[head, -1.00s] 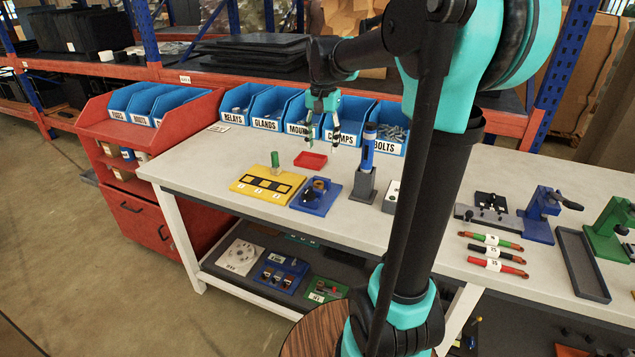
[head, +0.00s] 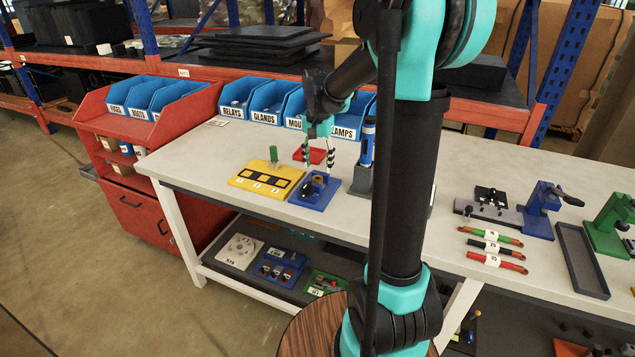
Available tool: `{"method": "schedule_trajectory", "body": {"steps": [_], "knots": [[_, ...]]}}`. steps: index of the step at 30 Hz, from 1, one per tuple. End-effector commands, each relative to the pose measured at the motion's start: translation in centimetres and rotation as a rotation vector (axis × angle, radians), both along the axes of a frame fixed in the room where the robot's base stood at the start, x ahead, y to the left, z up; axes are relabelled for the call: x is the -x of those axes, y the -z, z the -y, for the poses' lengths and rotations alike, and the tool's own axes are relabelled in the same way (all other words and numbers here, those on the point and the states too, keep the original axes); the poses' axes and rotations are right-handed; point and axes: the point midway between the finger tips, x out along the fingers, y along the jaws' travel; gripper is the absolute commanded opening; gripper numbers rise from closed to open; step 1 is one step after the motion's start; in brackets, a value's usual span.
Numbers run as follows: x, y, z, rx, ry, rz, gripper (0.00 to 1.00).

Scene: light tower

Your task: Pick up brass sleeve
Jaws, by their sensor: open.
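A blue tray (head: 302,200) lies on the workbench and holds small dark parts and a brownish, brass-coloured piece (head: 318,182). That piece may be the brass sleeve; it is too small to be sure. My gripper (head: 318,164) points down above the tray's back part. Its two fingers are apart with nothing seen between them. The fingertips appear a little above the brass-coloured piece; the exact gap cannot be told.
A yellow board (head: 247,185) with a green peg lies left of the tray. A red dish (head: 314,156) lies behind it. A grey block (head: 361,181) holding a blue tool stands close on the right. Blue bins (head: 270,103) line the bench back.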

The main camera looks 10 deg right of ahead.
Motion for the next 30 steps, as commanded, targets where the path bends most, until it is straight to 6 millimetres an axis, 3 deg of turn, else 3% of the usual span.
{"method": "schedule_trajectory", "body": {"steps": [12, 21, 30], "knots": [[-0.5, 4.8, -0.1, 0.0, 0.0, 0.0, 0.53], [-0.4, 5.2, -0.1, 0.0, 0.0, 0.0, 0.51], [-0.4, 5.2, -0.1, 0.0, 0.0, 0.0, 0.14]]}}
